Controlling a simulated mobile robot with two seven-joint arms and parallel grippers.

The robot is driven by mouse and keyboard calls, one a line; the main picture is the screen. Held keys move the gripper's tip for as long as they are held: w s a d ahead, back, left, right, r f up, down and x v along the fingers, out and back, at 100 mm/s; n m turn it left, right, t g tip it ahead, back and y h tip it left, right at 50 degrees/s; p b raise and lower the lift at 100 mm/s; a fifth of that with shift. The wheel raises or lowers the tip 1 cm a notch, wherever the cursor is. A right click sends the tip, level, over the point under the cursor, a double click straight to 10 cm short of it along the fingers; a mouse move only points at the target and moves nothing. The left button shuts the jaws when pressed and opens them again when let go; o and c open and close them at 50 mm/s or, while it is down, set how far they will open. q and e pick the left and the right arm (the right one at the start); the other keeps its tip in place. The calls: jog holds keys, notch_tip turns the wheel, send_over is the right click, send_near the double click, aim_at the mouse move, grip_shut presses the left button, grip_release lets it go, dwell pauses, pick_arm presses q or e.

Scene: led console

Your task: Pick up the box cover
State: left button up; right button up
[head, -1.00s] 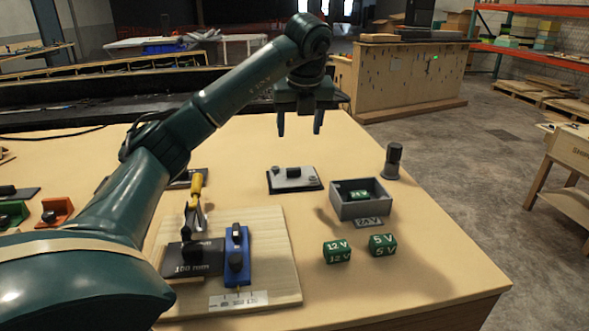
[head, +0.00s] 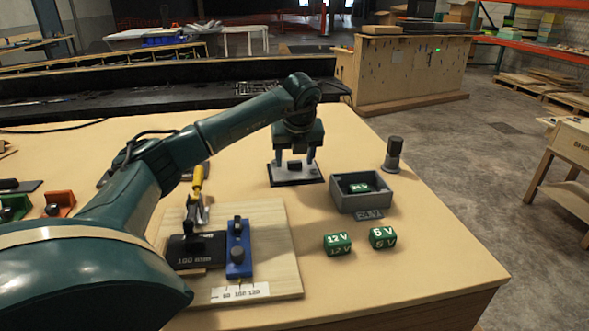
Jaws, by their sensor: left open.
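The box cover (head: 296,176) is a flat grey plate with a dark edge and a black knob in its middle. It lies on the table left of the open grey box (head: 361,203), which holds a green 24 V block (head: 357,187). My left gripper (head: 296,164) points down right over the cover, its fingers apart on either side of the knob. Whether the fingers touch the knob or plate I cannot tell. My right gripper is not in view.
Green 12 V (head: 337,243) and 5 V (head: 382,237) blocks sit in front of the box. A dark cylinder (head: 393,154) stands behind it. A wooden board (head: 272,225) with a blue tool (head: 238,247) and black 100 mm block lies left. The table's right edge is close.

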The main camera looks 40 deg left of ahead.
pick_arm(q)
jog(key=shift+w+f, duration=0.1)
jog(key=shift+f, duration=0.15)
jog(key=shift+c, duration=0.6)
jog(key=c, duration=1)
